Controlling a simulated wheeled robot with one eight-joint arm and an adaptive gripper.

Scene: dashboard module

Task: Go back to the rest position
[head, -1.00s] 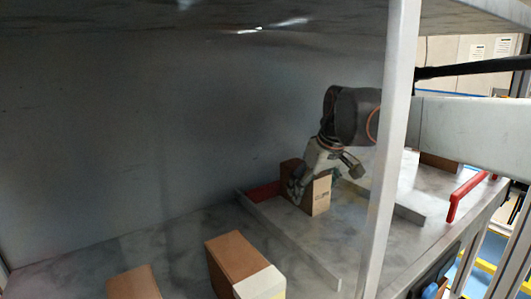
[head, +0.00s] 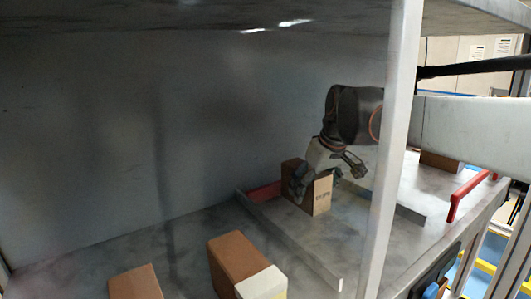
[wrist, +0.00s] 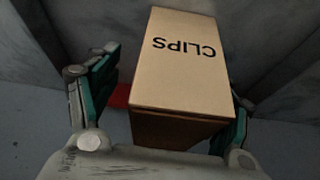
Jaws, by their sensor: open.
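My gripper (head: 328,176) is open at the brown cardboard box (head: 321,196) on the grey shelf. In the wrist view the box (wrist: 180,65) shows the word CLIPS. One finger of my gripper (wrist: 165,112) stands to the left of the box with a gap between them. The other finger is close to the box's lower right, partly hidden by it; I cannot tell whether it touches. In the head view my gripper hides part of the box's top.
A low grey divider (head: 290,242) and a red strip (head: 264,192) lie left of the box. More boxes stand nearer (head: 238,262) and at front left (head: 135,283). A pale post (head: 389,150) crosses in front of my arm. A red handle (head: 464,197) is at right.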

